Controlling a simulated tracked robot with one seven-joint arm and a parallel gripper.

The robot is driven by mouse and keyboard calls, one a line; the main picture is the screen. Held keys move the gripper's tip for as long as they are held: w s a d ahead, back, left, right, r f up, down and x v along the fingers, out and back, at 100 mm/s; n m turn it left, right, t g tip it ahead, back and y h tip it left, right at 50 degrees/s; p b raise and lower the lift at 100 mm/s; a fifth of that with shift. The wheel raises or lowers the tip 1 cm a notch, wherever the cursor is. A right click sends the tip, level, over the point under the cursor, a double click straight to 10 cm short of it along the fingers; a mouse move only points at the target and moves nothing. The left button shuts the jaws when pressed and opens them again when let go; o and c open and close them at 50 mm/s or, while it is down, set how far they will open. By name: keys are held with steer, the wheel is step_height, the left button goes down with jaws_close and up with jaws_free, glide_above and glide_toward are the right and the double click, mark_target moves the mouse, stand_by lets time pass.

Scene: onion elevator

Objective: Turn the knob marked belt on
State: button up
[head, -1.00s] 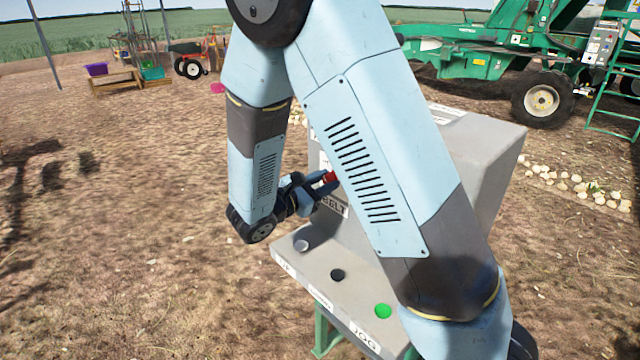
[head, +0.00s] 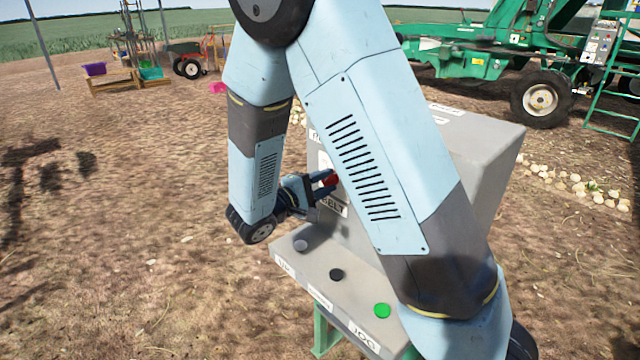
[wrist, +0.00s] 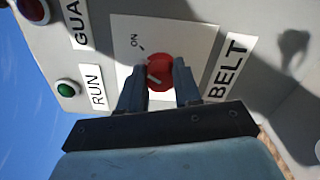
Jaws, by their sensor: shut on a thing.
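The red belt knob (wrist: 160,72) sits on a white plate (wrist: 185,35) on the grey control box, beside the label BELT (wrist: 229,67). Its pale pointer line is tilted and does not line up with the ON mark (wrist: 138,42) on the plate. My gripper (wrist: 160,80) is shut on the knob, one finger on each side. In the head view, my gripper (head: 322,186) reaches the box face from the left, and the red knob (head: 331,179) shows at its tip. My arm hides much of the box face there.
A green RUN lamp or button (wrist: 67,90) and a red one (wrist: 34,8) are beside the plate. The console's sloping shelf (head: 320,262) below carries a green button (head: 382,310), a black one (head: 336,274) and a grey one (head: 301,245). Open soil lies left.

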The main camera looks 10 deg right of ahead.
steer(key=shift+s+d+f+m, duration=0.1)
steer(key=shift+f+m, duration=0.05)
steer(key=shift+m, duration=0.6)
steer(key=shift+s+d+f+m, duration=0.1)
steer(key=shift+m, duration=0.65)
steer(key=o, duration=0.7)
steer(key=shift+a, duration=0.1)
steer(key=o, duration=0.3)
steer(key=shift+w, duration=0.1)
steer(key=shift+o, duration=0.2)
steer(key=shift+r, duration=0.1)
steer(key=v, duration=1.3)
steer(key=shift+a, duration=0.35)
steer(key=shift+s, duration=0.25)
